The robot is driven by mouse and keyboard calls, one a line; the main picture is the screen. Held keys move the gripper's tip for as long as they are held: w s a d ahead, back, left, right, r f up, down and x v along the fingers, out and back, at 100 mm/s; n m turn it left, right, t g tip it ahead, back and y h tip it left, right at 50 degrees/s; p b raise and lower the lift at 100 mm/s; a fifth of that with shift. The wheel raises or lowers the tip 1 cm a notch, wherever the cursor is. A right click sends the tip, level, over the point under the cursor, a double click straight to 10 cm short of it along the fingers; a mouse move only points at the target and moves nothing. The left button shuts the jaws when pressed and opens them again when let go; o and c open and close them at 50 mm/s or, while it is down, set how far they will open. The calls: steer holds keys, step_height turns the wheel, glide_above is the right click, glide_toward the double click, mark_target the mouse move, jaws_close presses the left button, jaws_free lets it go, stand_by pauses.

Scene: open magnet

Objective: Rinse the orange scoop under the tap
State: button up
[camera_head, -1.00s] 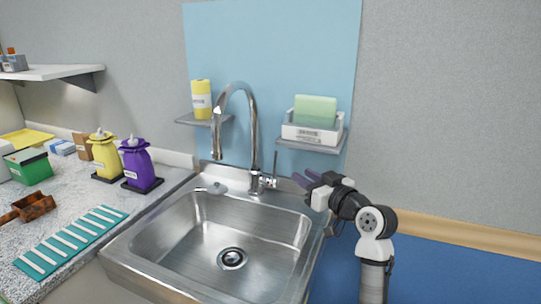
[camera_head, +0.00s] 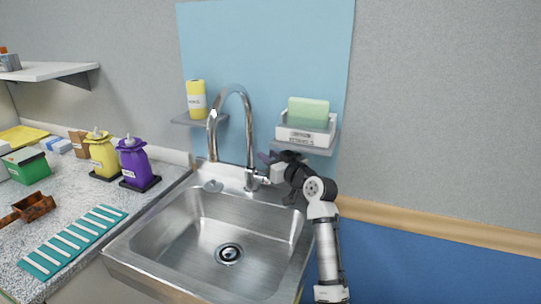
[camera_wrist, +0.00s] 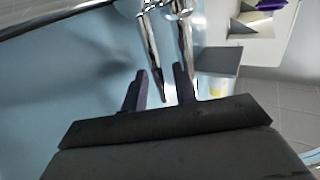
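The orange scoop (camera_head: 35,207) lies on the speckled counter at the far left of the head view, well away from my gripper. The chrome tap (camera_head: 250,130) rises behind the steel sink (camera_head: 190,255), its spout arching left over the basin. Its side lever (camera_head: 263,179) is at the base, partly hidden by my gripper. My gripper (camera_head: 268,157) is beside the tap on its right, below the right shelf. In the wrist view my gripper (camera_wrist: 160,85) has its two purple fingers apart, with chrome tap parts beyond and between them. Contact with the lever cannot be told. No water shows.
A right shelf (camera_head: 318,149) with a white box and green sponge is close above my gripper. A left shelf (camera_head: 187,120) holds a yellow bottle. Yellow (camera_head: 103,157) and purple (camera_head: 135,160) dispensers and a teal striped mat (camera_head: 72,240) are on the counter. The basin is empty.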

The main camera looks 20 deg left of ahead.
jaws_close()
